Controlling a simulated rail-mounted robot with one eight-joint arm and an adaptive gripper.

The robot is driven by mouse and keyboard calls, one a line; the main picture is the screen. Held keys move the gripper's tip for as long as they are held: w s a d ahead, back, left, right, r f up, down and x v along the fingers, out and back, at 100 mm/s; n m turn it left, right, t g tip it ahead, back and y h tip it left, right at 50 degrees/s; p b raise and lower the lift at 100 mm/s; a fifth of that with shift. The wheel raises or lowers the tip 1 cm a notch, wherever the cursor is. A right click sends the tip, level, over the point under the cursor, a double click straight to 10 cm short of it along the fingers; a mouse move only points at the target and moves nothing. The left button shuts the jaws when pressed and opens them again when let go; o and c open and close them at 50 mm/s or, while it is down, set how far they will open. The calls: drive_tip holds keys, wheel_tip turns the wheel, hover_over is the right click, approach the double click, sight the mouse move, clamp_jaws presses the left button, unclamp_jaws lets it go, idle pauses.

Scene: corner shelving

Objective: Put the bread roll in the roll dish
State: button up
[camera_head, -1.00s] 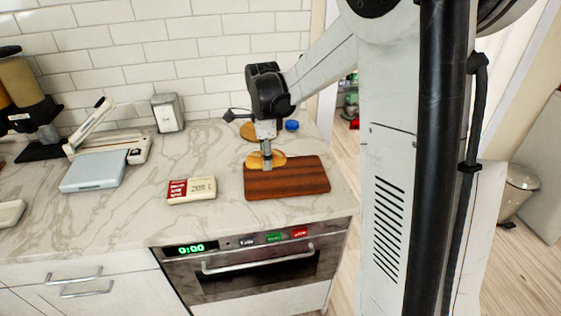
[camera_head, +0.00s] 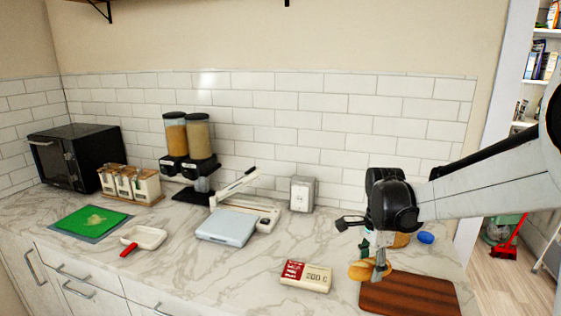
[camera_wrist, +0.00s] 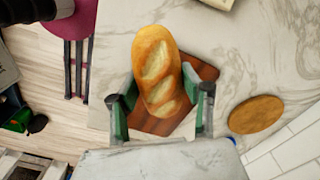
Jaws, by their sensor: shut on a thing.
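The bread roll (camera_head: 358,271) is golden brown and oblong. My gripper (camera_head: 378,268) is shut on it near the back left corner of the dark wooden board (camera_head: 415,297). In the wrist view the roll (camera_wrist: 157,62) sits between the two green-sided fingers of my gripper (camera_wrist: 160,105), lengthwise away from the wrist. The board (camera_wrist: 205,70) shows beneath it, and the roll looks raised above it. A shallow white dish (camera_head: 146,236) with a red end stands at the left of the counter and may be the roll dish; it looks empty.
A grey scale (camera_head: 226,228), a red-and-cream display block (camera_head: 306,277) and a white box (camera_head: 302,194) stand between dish and gripper. Dispensers (camera_head: 188,150), jars (camera_head: 130,184), a green mat (camera_head: 92,221) and a microwave (camera_head: 75,157) are left. A round wooden disc (camera_wrist: 256,114) lies near the wall.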

sight(357, 274)
drive_tip(key=n, duration=0.1)
drive_tip(key=a+f+n, duration=0.1)
drive_tip(key=n, duration=0.2)
drive_tip(key=f+n, duration=0.1)
drive_tip(key=n, duration=0.1)
drive_tip(key=a+n, duration=0.1)
drive_tip(key=n, duration=0.1)
drive_tip(key=shift+w+f, duration=0.1)
drive_tip(key=shift+f, duration=0.15)
drive_tip(key=n, duration=0.1)
drive_tip(key=a+f+n, duration=0.1)
drive_tip(key=n, duration=0.1)
drive_tip(key=shift+b, duration=0.35)
drive_tip(key=n, duration=0.3)
drive_tip(key=a+f+n, duration=0.1)
